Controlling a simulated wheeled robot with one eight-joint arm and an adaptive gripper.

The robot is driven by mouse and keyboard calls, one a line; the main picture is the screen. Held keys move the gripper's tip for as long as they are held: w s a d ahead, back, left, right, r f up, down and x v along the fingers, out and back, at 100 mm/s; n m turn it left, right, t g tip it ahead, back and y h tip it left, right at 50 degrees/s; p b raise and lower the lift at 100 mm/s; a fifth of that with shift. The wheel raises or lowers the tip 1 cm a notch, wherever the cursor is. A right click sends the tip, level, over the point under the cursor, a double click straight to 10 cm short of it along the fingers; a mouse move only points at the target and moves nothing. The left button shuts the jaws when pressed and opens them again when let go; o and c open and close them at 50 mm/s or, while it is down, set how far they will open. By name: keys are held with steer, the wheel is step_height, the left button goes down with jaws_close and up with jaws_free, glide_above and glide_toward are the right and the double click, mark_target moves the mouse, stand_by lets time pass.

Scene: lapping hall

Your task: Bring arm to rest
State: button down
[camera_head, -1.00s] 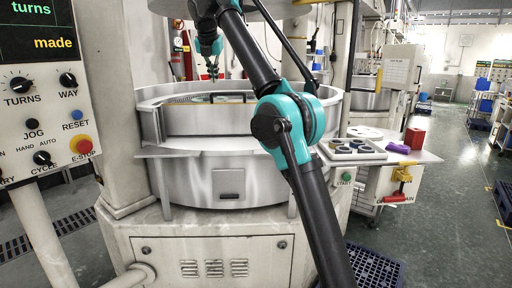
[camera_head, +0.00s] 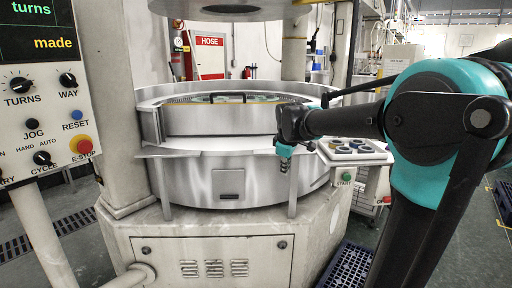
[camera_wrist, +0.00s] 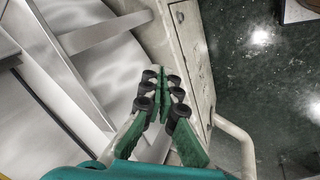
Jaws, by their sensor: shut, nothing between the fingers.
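My arm reaches in from the right in the head view, with a large teal joint close to the camera. My gripper (camera_head: 284,170) hangs at its end, pointing down in front of the machine's steel basin (camera_head: 235,187). In the wrist view the green fingers of my gripper (camera_wrist: 168,78) are together, with nothing between them. Below them the wrist view shows the steel rim, the pale side of the machine base and the dark floor.
The lapping machine's pale base (camera_head: 212,250) fills the centre. A control panel (camera_head: 40,120) stands at left. A side table with a tray of rings (camera_head: 355,150) is partly behind my arm. A dark blue pallet (camera_head: 346,266) lies on the floor at lower right.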

steer(key=s+d+f+m, duration=0.4)
steer(key=s+f+m, duration=0.2)
steer(key=s+f, duration=0.5)
steer(key=s+d+f+m, duration=0.4)
steer(key=s+f+m, duration=0.2)
steer(key=s+f, duration=0.5)
steer(key=s, duration=0.4)
steer(key=shift+d+f+g, duration=0.15)
steer(key=shift+d+g, duration=0.1)
steer(key=shift+g, duration=0.05)
